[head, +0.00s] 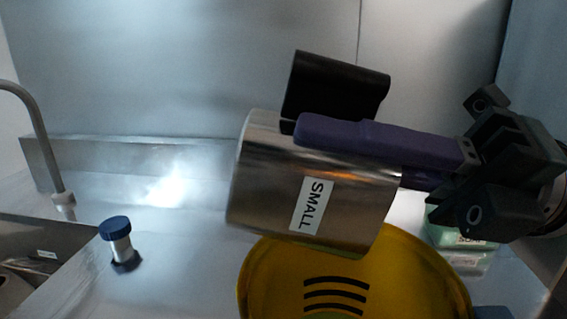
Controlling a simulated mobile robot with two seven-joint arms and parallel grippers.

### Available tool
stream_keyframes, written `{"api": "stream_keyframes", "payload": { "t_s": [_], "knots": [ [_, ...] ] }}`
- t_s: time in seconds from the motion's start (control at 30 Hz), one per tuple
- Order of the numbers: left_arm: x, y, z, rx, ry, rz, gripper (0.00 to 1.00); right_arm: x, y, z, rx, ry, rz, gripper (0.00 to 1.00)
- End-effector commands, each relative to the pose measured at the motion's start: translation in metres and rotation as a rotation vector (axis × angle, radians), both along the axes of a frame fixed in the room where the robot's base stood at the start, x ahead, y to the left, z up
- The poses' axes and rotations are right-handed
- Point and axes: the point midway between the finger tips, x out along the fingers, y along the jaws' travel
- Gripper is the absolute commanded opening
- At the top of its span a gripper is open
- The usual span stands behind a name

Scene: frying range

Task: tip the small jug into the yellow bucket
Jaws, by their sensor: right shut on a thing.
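The small jug (265,190) is a steel cylinder with a black handle (332,85) and a white label reading SMALL. It lies tilted nearly on its side in the air, in front of and above the yellow bucket (260,275). The bucket stands at the bottom of the head view, with dark curved stripes showing; the jug hides part of its rim. My right gripper (350,150) comes in from the right, its purple fingers shut on the jug. I cannot see the jug's contents. My left gripper is not in view.
A steel counter runs across, with a back ledge. A blue-capped metal post (118,238) stands at the left, near a sink (60,245) and tap (45,130). A green container (440,232) sits at the right behind the bucket. The counter's middle left is clear.

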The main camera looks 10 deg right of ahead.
Motion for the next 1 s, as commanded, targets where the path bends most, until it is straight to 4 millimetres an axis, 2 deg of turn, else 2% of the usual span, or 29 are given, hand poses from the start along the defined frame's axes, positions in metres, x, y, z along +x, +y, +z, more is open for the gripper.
{"api": "stream_keyframes", "payload": {
  "t_s": [0.5,1.0],
  "knots": [
    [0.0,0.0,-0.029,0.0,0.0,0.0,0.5,-0.001,-0.01,-0.001,0.109,-0.014,0.0,0.0],
    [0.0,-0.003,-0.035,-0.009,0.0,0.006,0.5,-0.002,-0.013,0.002,0.144,-0.02,0.0,0.0]
  ]
}}
